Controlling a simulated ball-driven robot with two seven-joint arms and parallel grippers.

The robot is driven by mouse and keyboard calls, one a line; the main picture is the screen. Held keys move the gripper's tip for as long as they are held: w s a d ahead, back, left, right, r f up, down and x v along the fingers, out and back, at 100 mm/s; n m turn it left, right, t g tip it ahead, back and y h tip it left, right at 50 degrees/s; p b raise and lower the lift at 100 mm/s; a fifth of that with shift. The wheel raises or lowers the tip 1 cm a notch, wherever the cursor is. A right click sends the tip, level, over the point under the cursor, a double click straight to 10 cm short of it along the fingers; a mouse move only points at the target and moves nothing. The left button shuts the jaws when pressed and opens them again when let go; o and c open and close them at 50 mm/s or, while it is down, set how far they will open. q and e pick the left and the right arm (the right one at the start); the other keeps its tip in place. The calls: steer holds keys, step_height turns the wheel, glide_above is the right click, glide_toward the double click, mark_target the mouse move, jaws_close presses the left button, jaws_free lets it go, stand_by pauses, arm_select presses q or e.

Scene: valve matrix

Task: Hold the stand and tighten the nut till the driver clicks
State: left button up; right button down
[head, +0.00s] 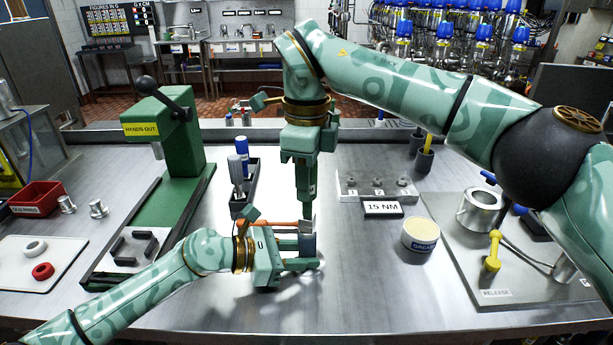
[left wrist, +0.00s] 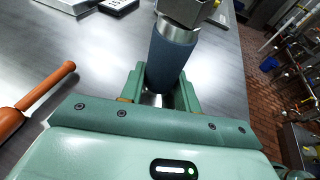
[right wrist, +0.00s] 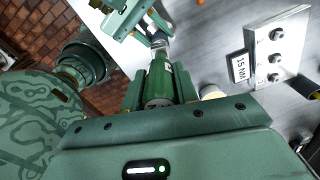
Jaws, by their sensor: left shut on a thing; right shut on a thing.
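The stand is a dark blue-grey sleeve (head: 307,243) on the table; in the left wrist view the sleeve (left wrist: 172,55) sits between my left fingers with a silver piece at its top end. My left gripper (head: 305,254) is shut on it. The driver has a green body (head: 306,188) and points down over the stand. My right gripper (head: 304,168) is shut on the driver, which also shows in the right wrist view (right wrist: 172,82). The nut cannot be made out; the driver's lower end and silver parts (head: 308,226) hide that spot.
An orange-handled tool (head: 262,223) lies beside my left gripper. A green press (head: 168,140) stands left. The 15 NM sign (head: 383,209), a grease tub (head: 420,235) and a plate with a yellow release lever (head: 493,252) are right. The front middle of the table is clear.

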steer(key=m, duration=0.2)
steer(key=shift+m, duration=0.4)
steer(key=m, duration=0.2)
steer(key=shift+r+m, duration=0.1)
steer(key=shift+m, duration=0.6)
steer(key=m, duration=0.3)
steer(key=shift+m, duration=0.3)
